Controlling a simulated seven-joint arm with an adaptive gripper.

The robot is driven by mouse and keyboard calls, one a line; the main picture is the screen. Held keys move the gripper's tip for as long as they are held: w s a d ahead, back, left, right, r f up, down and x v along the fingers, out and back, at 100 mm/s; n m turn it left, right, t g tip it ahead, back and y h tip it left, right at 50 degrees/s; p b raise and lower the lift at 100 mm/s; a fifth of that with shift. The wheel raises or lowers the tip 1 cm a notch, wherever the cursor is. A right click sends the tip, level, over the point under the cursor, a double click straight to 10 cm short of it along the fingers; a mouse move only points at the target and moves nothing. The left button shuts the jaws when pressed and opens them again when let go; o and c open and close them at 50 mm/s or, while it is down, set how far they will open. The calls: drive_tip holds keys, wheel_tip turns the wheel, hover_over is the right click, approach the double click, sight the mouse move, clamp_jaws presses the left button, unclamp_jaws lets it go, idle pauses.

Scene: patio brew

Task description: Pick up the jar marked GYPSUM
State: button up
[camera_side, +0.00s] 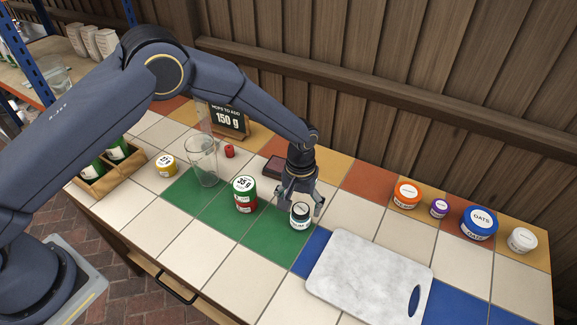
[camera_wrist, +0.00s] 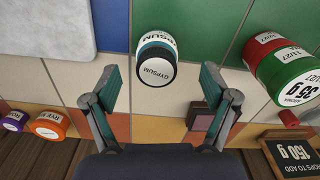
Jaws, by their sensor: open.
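Left of the jar stand a green-lidded 35 g jar over a red one (camera_side: 244,194) and a glass (camera_side: 203,160). A dark red block (camera_side: 277,166) lies behind. A marble board (camera_side: 368,278) lies front right. Orange (camera_side: 407,195), purple (camera_side: 439,208), OATS (camera_side: 479,223) and white (camera_side: 522,240) tubs stand right.

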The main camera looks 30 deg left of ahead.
sight(301, 217)
drive_tip(key=f, duration=0.6)
drive_tip(key=shift+w+d+f, duration=0.15)
drive_tip(key=shift+w+f, duration=0.05)
drive_tip(key=shift+w, duration=0.2)
drive_tip(key=c, duration=1.3)
drive_tip(key=shift+r, duration=0.1)
drive_tip(key=shift+c, duration=0.2)
